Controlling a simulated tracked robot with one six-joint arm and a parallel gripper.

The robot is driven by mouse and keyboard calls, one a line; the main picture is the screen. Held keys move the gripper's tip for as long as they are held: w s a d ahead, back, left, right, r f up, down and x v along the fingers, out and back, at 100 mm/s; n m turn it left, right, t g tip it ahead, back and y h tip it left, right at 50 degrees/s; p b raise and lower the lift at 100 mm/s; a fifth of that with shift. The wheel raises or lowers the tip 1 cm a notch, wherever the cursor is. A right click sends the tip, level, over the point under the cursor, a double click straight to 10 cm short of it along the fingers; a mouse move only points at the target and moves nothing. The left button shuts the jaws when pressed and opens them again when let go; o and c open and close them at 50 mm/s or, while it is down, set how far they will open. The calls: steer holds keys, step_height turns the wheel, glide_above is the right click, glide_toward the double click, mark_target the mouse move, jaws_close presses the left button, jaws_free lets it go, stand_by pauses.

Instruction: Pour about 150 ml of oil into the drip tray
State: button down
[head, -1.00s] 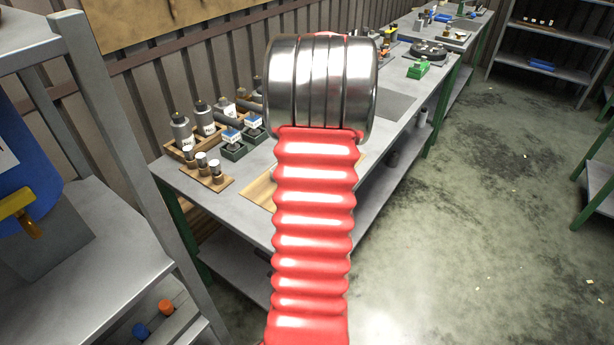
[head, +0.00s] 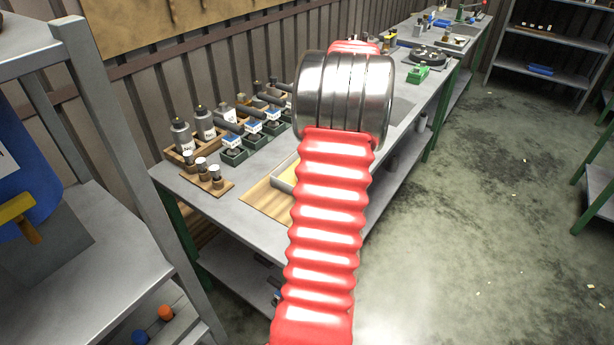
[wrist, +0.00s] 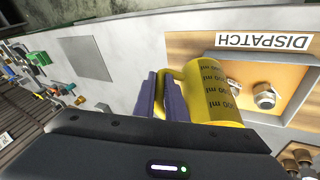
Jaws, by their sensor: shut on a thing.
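A yellow measuring jug (wrist: 215,92) with black ml markings is in the wrist view, between the two purple fingers of my gripper (wrist: 162,97). The fingers are shut on the jug's handle side. The jug is over the bench, beside a shallow tray (wrist: 281,118) with metal fittings in it. Part of that tray shows in the head view (head: 285,177), on a wooden board. I cannot tell whether it is the drip tray. The jug's inside and any oil are hidden. In the head view my arm hides the gripper and jug.
A DISPATCH label (wrist: 263,41) lies beside the tray. Bottles in a wooden rack (head: 190,140), small vials (head: 208,172) and green-based blocks (head: 235,150) stand on the bench's left. A blue drum with a yellow tap (head: 17,208) is on the left shelf. The floor at right is clear.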

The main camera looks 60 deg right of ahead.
steer(key=shift+s+d+f+m+t+y+b, duration=0.15)
steer(key=shift+s+d+f+t+y+b, duration=0.15)
steer(key=shift+d+f+t+y+b, duration=0.3)
steer(key=shift+s+d+f+m+t+y+b, duration=0.25)
steer(key=shift+f+t+y+b, duration=0.25)
steer(key=shift+f, duration=0.3)
steer(key=shift+s+d+f+m+t+y+b, duration=0.1)
steer(key=shift+s+d+f+t+y+b, duration=0.25)
steer(key=shift+f+y, duration=0.3)
